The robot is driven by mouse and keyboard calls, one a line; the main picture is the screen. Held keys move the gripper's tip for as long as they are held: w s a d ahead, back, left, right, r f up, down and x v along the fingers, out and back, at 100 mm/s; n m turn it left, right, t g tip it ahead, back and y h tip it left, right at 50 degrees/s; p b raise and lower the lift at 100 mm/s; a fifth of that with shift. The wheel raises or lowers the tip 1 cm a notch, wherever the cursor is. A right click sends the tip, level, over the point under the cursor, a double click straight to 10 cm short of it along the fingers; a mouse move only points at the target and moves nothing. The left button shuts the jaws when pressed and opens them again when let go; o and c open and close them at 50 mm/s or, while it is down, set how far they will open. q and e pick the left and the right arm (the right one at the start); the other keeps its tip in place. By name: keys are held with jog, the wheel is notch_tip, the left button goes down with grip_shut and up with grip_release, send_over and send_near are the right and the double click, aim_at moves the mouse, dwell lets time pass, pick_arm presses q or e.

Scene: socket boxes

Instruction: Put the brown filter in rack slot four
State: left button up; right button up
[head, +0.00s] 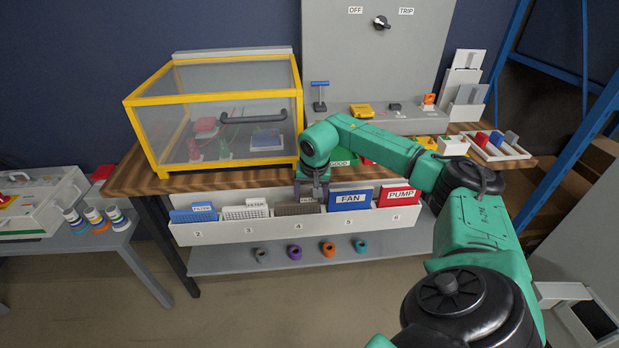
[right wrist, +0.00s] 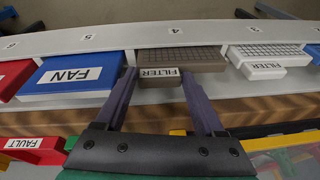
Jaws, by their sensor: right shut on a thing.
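The brown filter (head: 292,209) stands in rack slot four, above the label 4, between the white filter and the blue FAN module. My right gripper (head: 311,190) reaches down from above and is shut on the filter's labelled top block. In the right wrist view the two fingers (right wrist: 160,82) lie on either side of that block, and the brown filter's gridded body (right wrist: 190,55) shows beyond it. The white rack (head: 280,230) has slots numbered two to six in view. How deep the filter sits is hard to tell. My left gripper is not in view.
The white filter (head: 246,212) is in slot three, a blue filter (head: 193,215) in slot two. The FAN module (head: 350,200) is in slot five, the red PUMP module (head: 400,195) in slot six. A yellow-framed clear box (head: 215,110) stands on the bench behind.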

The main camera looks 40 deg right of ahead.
jog(key=o, duration=1.2)
jog(key=shift+o, duration=0.2)
jog(key=shift+r, duration=0.1)
jog(key=v, duration=1.4)
jog(key=shift+s+r, duration=0.2)
